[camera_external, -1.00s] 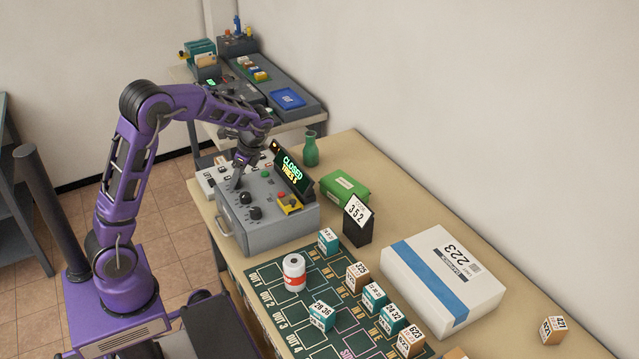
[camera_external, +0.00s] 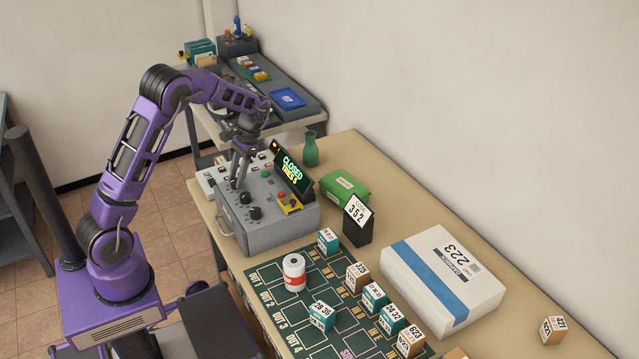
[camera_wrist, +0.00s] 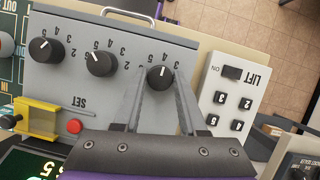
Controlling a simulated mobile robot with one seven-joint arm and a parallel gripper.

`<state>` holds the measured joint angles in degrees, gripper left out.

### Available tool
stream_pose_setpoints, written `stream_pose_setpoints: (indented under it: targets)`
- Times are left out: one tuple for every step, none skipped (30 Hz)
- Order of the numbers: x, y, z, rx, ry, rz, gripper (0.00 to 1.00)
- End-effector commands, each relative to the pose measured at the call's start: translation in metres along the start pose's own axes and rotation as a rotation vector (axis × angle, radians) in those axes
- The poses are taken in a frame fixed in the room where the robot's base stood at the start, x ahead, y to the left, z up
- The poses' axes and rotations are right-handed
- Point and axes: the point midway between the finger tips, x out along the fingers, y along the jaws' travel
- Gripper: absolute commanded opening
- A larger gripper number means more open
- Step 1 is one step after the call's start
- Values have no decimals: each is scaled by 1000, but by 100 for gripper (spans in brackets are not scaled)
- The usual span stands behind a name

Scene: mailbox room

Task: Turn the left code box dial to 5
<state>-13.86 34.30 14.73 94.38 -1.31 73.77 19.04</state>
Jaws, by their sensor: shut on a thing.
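The grey code box (camera_external: 275,231) stands on the table, with three black dials on its top face. My gripper (camera_external: 238,184) points down at the left dial, at the box's far left corner. In the wrist view my gripper (camera_wrist: 161,76) has its two fingers closed on either side of the left dial (camera_wrist: 161,78). The dial's white mark points up in that view, towards the printed numerals; the exact numeral is hard to read. The middle dial (camera_wrist: 101,63) and the right dial (camera_wrist: 45,49) are free. The display (camera_external: 292,172) reads CLOSED, TRIES 5.
A red button (camera_wrist: 74,126) and a yellow part (camera_wrist: 36,118) sit on the box. A white LIFT keypad (camera_wrist: 235,95) stands close beside it. A green vase (camera_external: 310,150), a green box (camera_external: 345,188) and a sorting mat (camera_external: 275,288) with several small boxes are nearby.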

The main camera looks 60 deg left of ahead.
Motion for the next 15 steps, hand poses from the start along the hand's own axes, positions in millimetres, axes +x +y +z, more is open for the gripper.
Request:
stream_pose_setpoints:
  targets:
    - [-1,-1,-1,-41,4,18,0]
    - [-1,-1,-1,-67,3,28,0]
    - [-1,-1,-1,-103,4,43,0]
    - [-1,-1,-1,-129,4,55,0]
    - [-1,-2,-1,-155,4,65,0]
    - [-1,-2,-1,-191,5,80,0]
    - [-1,-2,-1,-216,5,91,0]
    - [-1,-2,-1,-243,5,101,0]
    - [-1,-2,-1,-278,5,116,0]
    - [-1,-3,0,-303,5,127,0]
    - [-1,-3,0,-328,5,136,0]
    - [-1,-3,0,-362,5,151,0]
    - [-1,-3,0,-384,5,160,0]
    - [-1,-3,0,-408,5,169,0]
    - [-1,-3,0,-438,5,182,0]
